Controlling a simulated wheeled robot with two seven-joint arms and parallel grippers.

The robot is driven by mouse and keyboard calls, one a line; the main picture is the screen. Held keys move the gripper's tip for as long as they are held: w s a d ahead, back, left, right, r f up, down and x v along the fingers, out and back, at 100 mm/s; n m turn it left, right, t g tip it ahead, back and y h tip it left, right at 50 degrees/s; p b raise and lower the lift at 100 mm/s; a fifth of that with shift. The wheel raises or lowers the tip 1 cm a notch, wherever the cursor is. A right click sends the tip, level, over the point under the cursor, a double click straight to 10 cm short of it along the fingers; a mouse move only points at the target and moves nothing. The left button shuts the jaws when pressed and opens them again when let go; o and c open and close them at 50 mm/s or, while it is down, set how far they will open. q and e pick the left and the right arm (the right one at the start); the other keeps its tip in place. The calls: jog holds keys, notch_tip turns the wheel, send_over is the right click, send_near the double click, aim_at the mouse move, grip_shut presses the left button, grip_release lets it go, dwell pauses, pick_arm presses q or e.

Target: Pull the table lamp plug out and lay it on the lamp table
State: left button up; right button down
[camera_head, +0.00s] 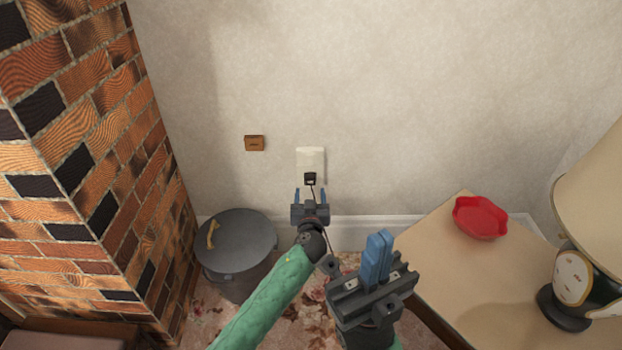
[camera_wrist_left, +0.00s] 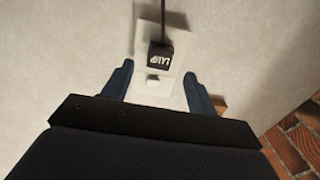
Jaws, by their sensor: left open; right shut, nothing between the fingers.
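The black lamp plug (camera_head: 310,179) sits in the lower part of the white wall outlet (camera_head: 310,157), with its cord hanging down. In the left wrist view the plug (camera_wrist_left: 160,57) shows pale lettering, and its cord leaves at the top of the picture. My left gripper (camera_head: 310,193) is open just below the plug, its blue fingers apart; in the left wrist view the fingers (camera_wrist_left: 163,85) point toward the outlet plate, with nothing between them. My right gripper (camera_head: 378,250) is shut and empty, left of the lamp table (camera_head: 448,256). The table lamp (camera_head: 590,245) stands on the table's right side.
A red scalloped dish (camera_head: 480,217) lies at the back of the table. The table's front-left part is bare. A lidded grey bin (camera_head: 237,250) stands by the brick fireplace (camera_head: 85,150). A small brown box (camera_head: 254,143) is on the wall left of the outlet.

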aim_at(310, 182)
pick_arm(q)
jog(key=w+b, duration=0.1)
jog(key=w, duration=0.3)
jog(key=shift+f, duration=0.1)
jog(key=shift+w+b, duration=0.4)
jog(key=shift+w, duration=0.5)
jog(key=shift+b, duration=0.45)
dwell(0.5)
grip_shut()
jog(key=shift+s, duration=2.85)
jog(key=shift+s, duration=0.15)
